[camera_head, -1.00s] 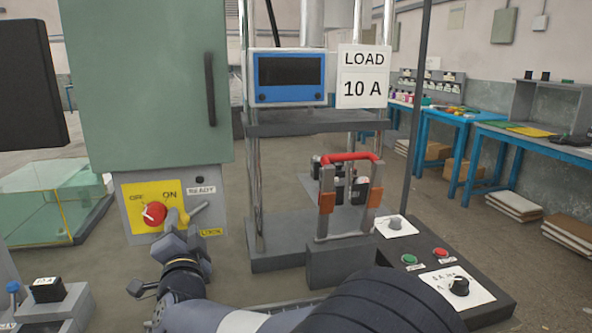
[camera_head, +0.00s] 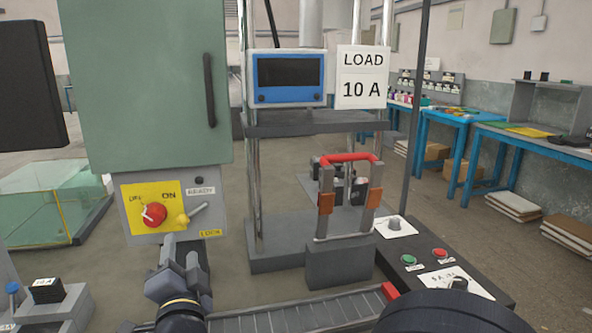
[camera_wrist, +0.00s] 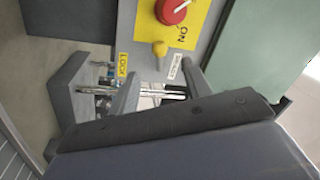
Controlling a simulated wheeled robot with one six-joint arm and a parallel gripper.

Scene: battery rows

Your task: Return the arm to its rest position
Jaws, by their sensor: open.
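My gripper (camera_head: 181,256) shows from behind in the head view, just below the switch panel and apart from it. It is open, and I see nothing held in it. The panel (camera_head: 133,214) carries a red rotary knob (camera_head: 153,214) on a yellow plate, with a yellow knob (camera_head: 182,220) and a grey lever (camera_head: 200,213) to its right. In the wrist view the red knob (camera_wrist: 174,10) and yellow knob (camera_wrist: 159,48) lie beyond the grey fingers. A dark part of my own arm fills the bottom right of the head view.
A green cabinet (camera_head: 145,85) stands above the panel. A test rig (camera_head: 300,129) with a red-handled clamp (camera_head: 348,157) stands at centre. A control box (camera_head: 430,270) with buttons is at right. A ribbed grey strip (camera_head: 300,311) lies in front. Floor at left is partly clear.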

